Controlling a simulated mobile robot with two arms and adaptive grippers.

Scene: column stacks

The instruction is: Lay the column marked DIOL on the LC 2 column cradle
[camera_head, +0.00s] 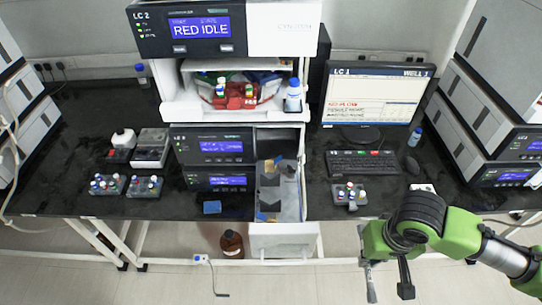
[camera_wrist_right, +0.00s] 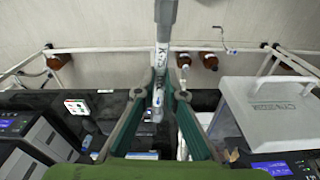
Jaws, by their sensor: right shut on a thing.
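My right gripper (camera_head: 388,286) is at the lower right, in front of the bench edge and right of the LC 2 stack. In the right wrist view its fingers (camera_wrist_right: 160,96) are closed on a slim grey-white column (camera_wrist_right: 163,52) with a label. The label is too small to read, so I cannot tell if it says DIOL. The LC 2 stack (camera_head: 192,28) stands in the middle with "RED IDLE" on its screen. Its lower right compartment (camera_head: 290,200) is open, with small pieces inside; the cradle is not clearly distinguishable. My left gripper is not in view.
A white panel (camera_head: 284,240) juts out at the bench front below the open compartment. A monitor (camera_head: 376,95), keyboard (camera_head: 363,163) and vial rack (camera_head: 346,196) stand right of the stack. A brown bottle (camera_head: 231,243) is on the floor. More racks (camera_head: 106,184) are at left.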

